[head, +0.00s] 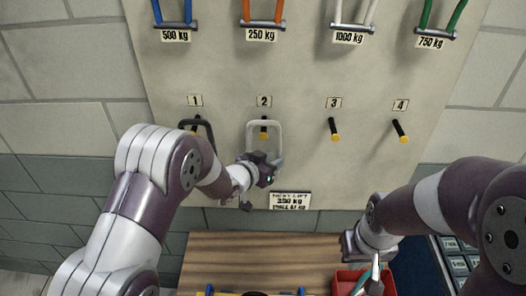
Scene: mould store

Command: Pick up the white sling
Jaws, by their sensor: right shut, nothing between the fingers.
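The white sling (338,12) hangs at the top of the board above a "1000 kg" label, its two legs ending in a grey metal bar; its upper part is out of view. My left gripper (268,172) is well below and left of it, close by the lower right corner of a pale grey loop (250,135) on peg 2. Whether it touches the loop or is open is unclear. My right gripper (348,244) is shut and empty, low over the bench and far below the sling.
A blue sling (188,12), an orange sling (279,10) and a green sling (456,15) hang alongside. Peg 1 bears a dark loop (211,135); peg 3 (334,128) and peg 4 (400,131) are bare. A red bin (345,278) with tools stands on the wooden bench (225,255).

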